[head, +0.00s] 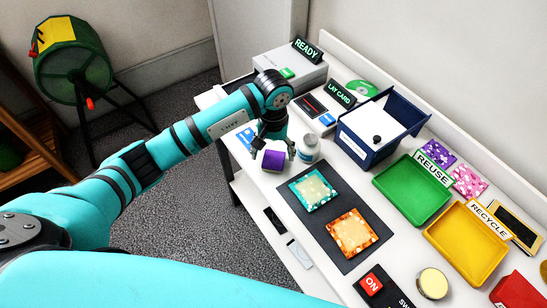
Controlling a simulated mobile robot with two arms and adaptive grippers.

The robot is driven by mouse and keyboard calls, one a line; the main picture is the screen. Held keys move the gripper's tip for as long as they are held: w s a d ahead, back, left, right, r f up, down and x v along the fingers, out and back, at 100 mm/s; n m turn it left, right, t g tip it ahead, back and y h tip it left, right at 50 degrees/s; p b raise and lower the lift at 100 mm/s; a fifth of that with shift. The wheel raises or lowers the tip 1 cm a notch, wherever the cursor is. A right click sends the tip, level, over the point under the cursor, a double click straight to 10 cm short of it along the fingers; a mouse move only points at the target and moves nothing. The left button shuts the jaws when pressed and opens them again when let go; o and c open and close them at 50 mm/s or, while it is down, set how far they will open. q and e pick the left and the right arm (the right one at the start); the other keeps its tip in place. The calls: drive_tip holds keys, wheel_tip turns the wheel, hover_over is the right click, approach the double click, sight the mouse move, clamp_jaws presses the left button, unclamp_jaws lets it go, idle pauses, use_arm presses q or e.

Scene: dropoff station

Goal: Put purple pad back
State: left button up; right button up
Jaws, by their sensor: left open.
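A purple patterned pad (438,152) lies at the back right, behind the green tray (412,192) signed REUSE, with a pink patterned pad (468,182) next to it. A teal pad (313,190) and an orange pad (352,233) lie on a dark mat (325,228) in the middle of the table. My left gripper (273,152) is open, pointing down over the table's left part, far from the purple pad. A small purple-and-white object (273,161) sits right at its fingertips; I cannot tell whether they touch it. My right gripper is out of view.
A white jar (308,149) stands close beside the left gripper. A blue bin (383,132) stands behind the mat. A yellow RECYCLE tray (466,245), a red ON switch (371,284) and a round cream-topped object (432,284) are at the right. A READY machine (290,75) stands at the far end.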

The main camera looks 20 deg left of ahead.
sight(274, 159)
use_arm(q)
wheel_tip(274, 159, up, 9)
drive_tip(key=b, duration=0.2)
idle(0.5)
